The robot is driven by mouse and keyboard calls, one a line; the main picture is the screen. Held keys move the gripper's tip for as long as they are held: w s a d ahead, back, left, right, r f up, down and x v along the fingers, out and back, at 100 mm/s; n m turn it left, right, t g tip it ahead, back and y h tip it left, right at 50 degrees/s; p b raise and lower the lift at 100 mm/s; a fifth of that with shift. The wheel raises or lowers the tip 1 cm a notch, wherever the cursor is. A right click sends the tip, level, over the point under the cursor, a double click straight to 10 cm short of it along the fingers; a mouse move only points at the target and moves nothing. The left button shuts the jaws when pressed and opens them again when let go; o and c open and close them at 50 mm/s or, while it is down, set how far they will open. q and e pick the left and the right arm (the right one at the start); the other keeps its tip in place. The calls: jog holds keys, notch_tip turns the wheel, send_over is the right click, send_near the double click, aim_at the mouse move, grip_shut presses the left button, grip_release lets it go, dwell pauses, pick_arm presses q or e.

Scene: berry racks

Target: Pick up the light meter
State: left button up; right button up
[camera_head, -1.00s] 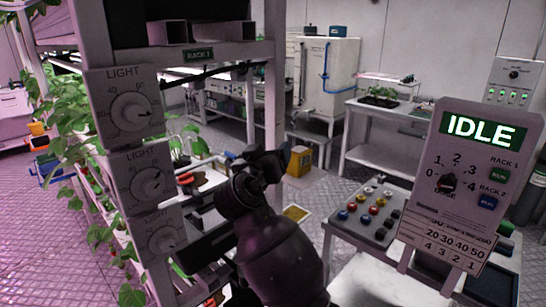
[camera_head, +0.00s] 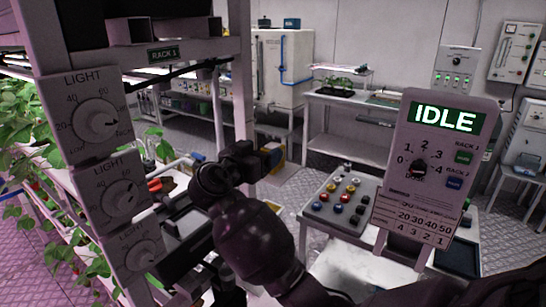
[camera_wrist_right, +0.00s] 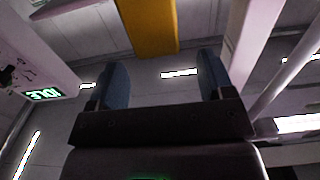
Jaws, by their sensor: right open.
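My right gripper (camera_head: 272,155) is in the middle of the head view, seen from behind, beside the Rack 1 post. In the right wrist view its two blue fingers (camera_wrist_right: 162,82) stand apart with nothing between them. A yellow object (camera_wrist_right: 150,25) is beyond the fingertips there, in line with the gap and apart from them. In the head view a yellow box (camera_head: 279,173) shows partly behind the gripper. I cannot tell whether this is the light meter; no other thing is clearly one. My left gripper is not in view.
Rack 1 (camera_head: 240,110) with several LIGHT dials (camera_head: 97,122) stands close at left. A bench (camera_head: 345,110) and a white cabinet (camera_head: 283,65) are at the back.

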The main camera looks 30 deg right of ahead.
aim_at(272, 145)
jog(key=shift+w+d+f, duration=0.15)
jog(key=shift+w+d, duration=0.15)
jog(key=shift+d, duration=0.25)
jog(key=x, duration=0.2)
jog(key=p+x, duration=0.1)
jog(key=x, duration=0.1)
jog(key=shift+s+f, duration=0.1)
jog(key=shift+f, duration=0.25)
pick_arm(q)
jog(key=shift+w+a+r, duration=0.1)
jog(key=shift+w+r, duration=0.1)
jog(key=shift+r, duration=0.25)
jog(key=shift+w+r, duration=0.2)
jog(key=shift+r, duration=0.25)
pick_arm(e)
jog(key=c, duration=1.2)
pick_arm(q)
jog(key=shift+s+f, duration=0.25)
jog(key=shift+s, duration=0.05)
pick_arm(e)
jog(key=shift+o, duration=0.2)
